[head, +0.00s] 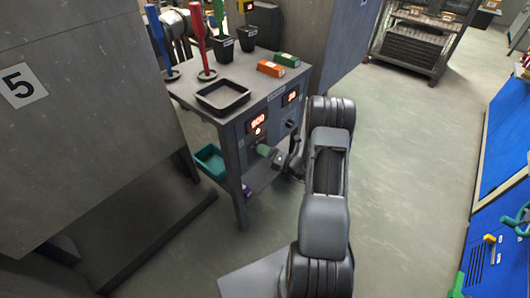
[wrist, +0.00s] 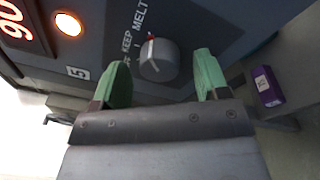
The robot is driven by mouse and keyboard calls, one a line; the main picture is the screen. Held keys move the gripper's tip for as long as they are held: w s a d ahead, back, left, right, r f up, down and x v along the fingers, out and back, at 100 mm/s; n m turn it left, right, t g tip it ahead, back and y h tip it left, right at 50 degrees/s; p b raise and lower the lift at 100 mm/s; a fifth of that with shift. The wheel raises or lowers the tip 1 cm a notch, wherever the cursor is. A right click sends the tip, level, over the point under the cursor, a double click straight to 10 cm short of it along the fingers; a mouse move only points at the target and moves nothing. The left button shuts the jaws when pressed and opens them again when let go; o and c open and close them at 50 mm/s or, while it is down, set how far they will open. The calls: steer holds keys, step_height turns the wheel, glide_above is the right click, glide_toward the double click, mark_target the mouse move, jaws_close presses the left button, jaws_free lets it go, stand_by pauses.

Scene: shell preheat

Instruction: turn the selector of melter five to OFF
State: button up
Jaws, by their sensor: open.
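The selector of melter five is a round grey knob (wrist: 160,62) on a dark panel in the wrist view. A red and white pointer mark sits at its upper edge, near the words MELT and KEEP; I cannot tell exactly which word it meets. No OFF label is readable. A 5 plate (wrist: 77,73) is left of the knob. My gripper (wrist: 163,57) is open, its green fingers on either side of the knob; contact is not visible. In the head view my gripper (head: 270,154) is at the bench front, hiding this knob.
Above the gripper a red display (head: 257,121) and an orange lamp (wrist: 68,24) glow. Another dark knob (head: 291,124) is to the right. A black tray (head: 222,108) is on the bench top. A teal bin (head: 209,160) and purple box (wrist: 267,86) are lower down.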

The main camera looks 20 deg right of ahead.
steer(key=shift+w+a, duration=0.25)
steer(key=shift+w, duration=0.1)
steer(key=shift+c, duration=0.5)
